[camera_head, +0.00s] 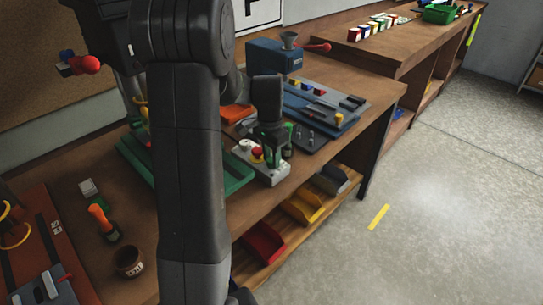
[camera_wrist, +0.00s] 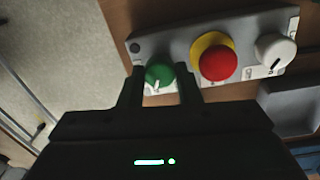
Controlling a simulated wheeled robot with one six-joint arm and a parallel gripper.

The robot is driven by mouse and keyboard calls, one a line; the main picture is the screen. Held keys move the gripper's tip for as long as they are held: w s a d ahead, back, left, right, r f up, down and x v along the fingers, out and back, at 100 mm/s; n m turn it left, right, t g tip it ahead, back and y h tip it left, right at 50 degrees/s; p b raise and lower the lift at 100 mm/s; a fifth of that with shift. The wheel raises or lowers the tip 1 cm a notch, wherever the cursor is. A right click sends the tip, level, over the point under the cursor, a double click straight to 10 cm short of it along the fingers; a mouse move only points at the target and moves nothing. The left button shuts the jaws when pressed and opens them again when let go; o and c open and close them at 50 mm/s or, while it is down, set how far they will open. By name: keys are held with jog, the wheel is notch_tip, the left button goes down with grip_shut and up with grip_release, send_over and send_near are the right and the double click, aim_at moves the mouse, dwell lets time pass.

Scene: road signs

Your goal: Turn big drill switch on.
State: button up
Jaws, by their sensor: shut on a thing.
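A grey control box (camera_wrist: 187,46) carries a green rotary knob (camera_wrist: 158,72), a red button (camera_wrist: 216,63) on a yellow ring, and a white knob (camera_wrist: 275,50) with a dark pointer line. The green knob has a pale pointer mark on its side toward my gripper. My gripper (camera_wrist: 161,78) has one finger on each side of the green knob and is shut on it. In the head view, the box (camera_head: 268,177) sits near the bench's front edge, with my gripper (camera_head: 270,150) over its right end; there the green knob is mostly hidden. Labels are too small to read.
A green tray (camera_head: 240,176) lies left of the box, partly behind my arm. A tool board (camera_head: 318,112) and a blue machine (camera_head: 275,60) stand behind it. A brown cup (camera_head: 129,262) and orange-handled tool (camera_head: 100,218) are at left. Bins (camera_head: 303,207) sit below.

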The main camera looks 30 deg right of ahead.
aim_at(269, 160)
jog(key=shift+n, duration=0.3)
jog(key=n, duration=0.5)
jog(key=shift+n, duration=0.3)
jog(key=n, duration=0.5)
jog(key=shift+h+b, duration=0.3)
jog(key=shift+n, duration=0.4)
jog(key=o, duration=0.7)
notch_tip(269, 160, up, 14)
jog(key=shift+a+b, duration=0.35)
jog(key=shift+w+f, duration=0.1)
jog(key=shift+f, duration=0.1)
